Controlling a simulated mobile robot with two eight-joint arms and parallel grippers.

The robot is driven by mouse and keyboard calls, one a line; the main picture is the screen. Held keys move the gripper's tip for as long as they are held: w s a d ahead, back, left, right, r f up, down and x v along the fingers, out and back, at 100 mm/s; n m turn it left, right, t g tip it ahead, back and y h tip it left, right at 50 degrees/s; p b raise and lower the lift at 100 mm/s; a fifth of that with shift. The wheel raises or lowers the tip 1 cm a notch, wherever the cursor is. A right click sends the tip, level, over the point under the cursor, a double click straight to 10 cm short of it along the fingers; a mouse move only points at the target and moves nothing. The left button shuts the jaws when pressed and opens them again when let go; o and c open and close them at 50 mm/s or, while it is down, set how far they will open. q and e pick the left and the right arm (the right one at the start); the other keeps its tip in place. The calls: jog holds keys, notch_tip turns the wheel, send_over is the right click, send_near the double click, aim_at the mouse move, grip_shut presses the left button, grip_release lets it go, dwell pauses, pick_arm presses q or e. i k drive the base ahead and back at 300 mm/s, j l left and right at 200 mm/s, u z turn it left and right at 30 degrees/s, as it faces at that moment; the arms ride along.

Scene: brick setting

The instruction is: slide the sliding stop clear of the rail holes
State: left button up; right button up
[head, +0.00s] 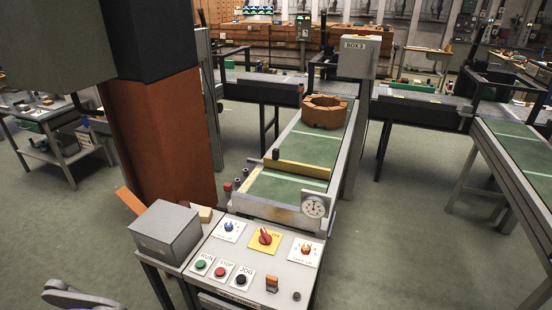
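The sliding stop appears to be the yellow bar (302,169) lying across the green conveyor belt (290,188), with a black knob (276,154) standing at its left end. The conveyor's left rail (249,181) runs along the belt. Several small dark and red pegs (228,187) stand beside it near the front. The rail holes are too small to make out, so I cannot tell whether the stop covers them. A brown ring-shaped block (324,111) sits on the belt beyond the bar. Neither gripper shows; a grey part at the lower left looks like my arm.
A control panel (226,254) with buttons and knobs stands in front of the conveyor. A grey box (166,235) sits at its left, and a round dial (315,205) at the belt's front end. A brown column (160,140) rises at left.

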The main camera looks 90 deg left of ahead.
aim_at(274, 162)
jog(key=i+u, duration=0.8)
jog(key=i+l+u, duration=0.35)
jog(key=i+j+u, duration=0.2)
jog(key=u, duration=0.25)
jog(key=i+u, duration=0.75)
jog(key=u, duration=0.2)
